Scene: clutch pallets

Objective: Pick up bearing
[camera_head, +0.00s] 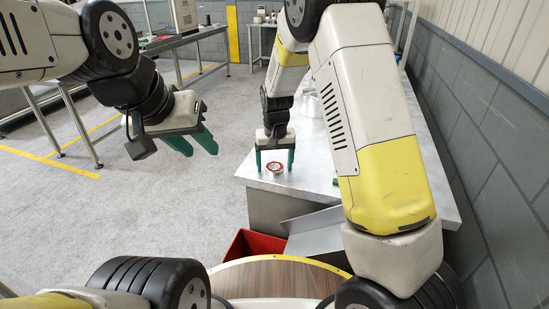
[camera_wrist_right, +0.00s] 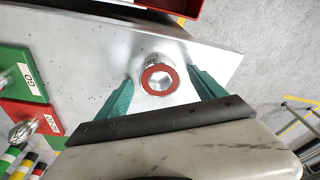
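The bearing (camera_head: 275,169) is a small ring with a red face and a metal bore. It lies on the grey metal table (camera_head: 232,174), near its left edge. In the right wrist view the bearing (camera_wrist_right: 159,79) sits between and a little beyond the green fingers. My right gripper (camera_head: 275,162) points down over the bearing, with its fingers apart on either side; I see gaps between them and the ring. My left gripper (camera_head: 202,147) hangs over the floor at the left, its green fingers apart and empty.
A green GO board (camera_wrist_right: 25,75) and a red board (camera_wrist_right: 33,117) lie on the table. A red bin (camera_head: 250,246) stands below the table's near edge. Metal containers (camera_head: 312,104) stand farther back. A grey wall (camera_head: 480,130) borders the table's right side.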

